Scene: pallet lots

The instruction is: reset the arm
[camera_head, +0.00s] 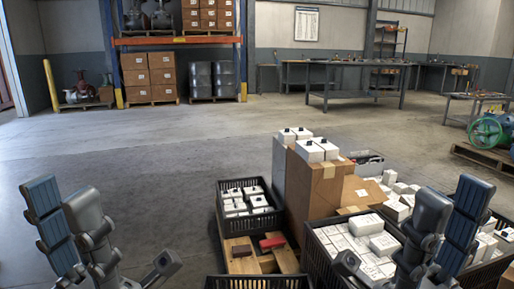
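My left gripper (112,232) is at the lower left, its grey and blue-padded fingers spread apart over bare floor, with nothing between them. My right gripper (395,232) is at the lower right, its fingers also spread. It is in front of a black crate of white boxes (348,240) and hides part of it. I see nothing held in it, and I cannot tell how far it is from the boxes. The bases of both grippers and most of both arms are out of view.
Between the grippers, a black crate (227,225) of white boxes stands on a wooden pallet (240,264) with a red block (272,242). A tall cardboard box (312,195) bears white boxes. Racking (243,50) and workbenches (345,63) stand far back. The left floor is clear.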

